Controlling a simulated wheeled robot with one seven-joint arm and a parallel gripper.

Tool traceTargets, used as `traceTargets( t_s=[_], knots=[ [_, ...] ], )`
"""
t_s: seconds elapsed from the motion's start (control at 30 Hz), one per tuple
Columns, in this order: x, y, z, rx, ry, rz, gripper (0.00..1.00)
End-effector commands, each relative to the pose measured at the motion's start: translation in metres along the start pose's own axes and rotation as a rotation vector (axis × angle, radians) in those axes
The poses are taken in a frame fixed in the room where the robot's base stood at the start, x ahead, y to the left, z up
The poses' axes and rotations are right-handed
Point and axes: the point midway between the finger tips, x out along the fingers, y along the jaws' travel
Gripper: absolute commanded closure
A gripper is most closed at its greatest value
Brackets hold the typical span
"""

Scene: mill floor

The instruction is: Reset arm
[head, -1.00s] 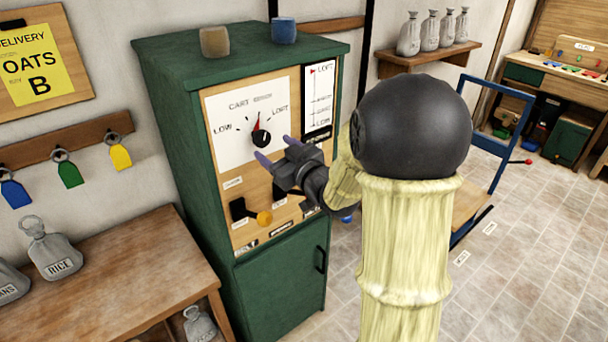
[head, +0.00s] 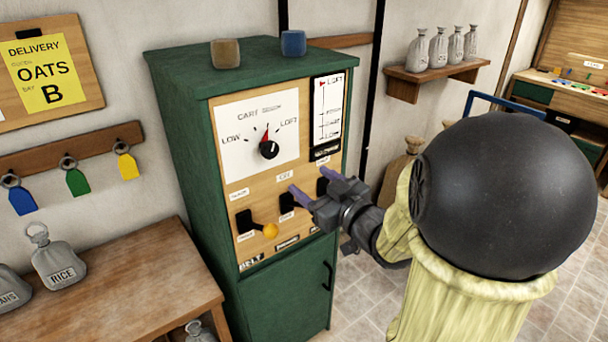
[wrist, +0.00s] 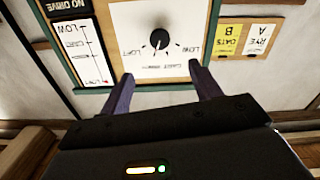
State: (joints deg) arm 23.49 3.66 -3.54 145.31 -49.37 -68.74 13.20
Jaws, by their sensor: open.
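My gripper (head: 315,190) is open and empty in the head view, in front of the lower right part of the green cabinet's (head: 180,140) wooden panel, with its purple fingers pointing at the panel. In the wrist view my gripper (wrist: 160,88) shows its two fingers spread apart, and the dial (wrist: 159,40) appears upside down beyond them. The black dial (head: 268,149) has a red pointer turned toward the upper side, between LOW and LOFT. A lever with a yellow knob (head: 270,230) is at the panel's lower left. My forearm hides part of the right side.
A wooden table (head: 130,275) with grey sacks is at the left. A shelf (head: 440,78) with several sacks hangs on the back wall. Tiled floor shows at the right.

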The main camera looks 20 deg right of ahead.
Motion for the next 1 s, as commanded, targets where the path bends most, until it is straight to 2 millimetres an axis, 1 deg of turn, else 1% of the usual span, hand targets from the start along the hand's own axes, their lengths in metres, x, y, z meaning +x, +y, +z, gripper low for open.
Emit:
traceTargets(
  t_s=[0.17,0.27,0.37,0.47,0.57,0.67,0.77,0.87,1.0],
  knots=[
    [0.001,0.000,0.001,0.000,-0.008,0.003,0.37],
    [0.003,0.001,0.006,0.003,-0.048,0.023,0.37],
    [0.006,0.003,0.018,0.009,-0.131,0.063,0.37],
    [0.007,0.004,0.035,0.026,-0.251,0.115,0.37],
    [0.004,0.002,0.054,0.052,-0.385,0.162,0.37],
    [-0.004,-0.004,0.073,0.083,-0.523,0.197,0.37],
    [-0.016,-0.014,0.090,0.119,-0.663,0.220,0.37],
    [-0.032,-0.029,0.106,0.162,-0.806,0.231,0.37],
    [-0.058,-0.056,0.121,0.229,-1.008,0.223,0.37]
  ],
)
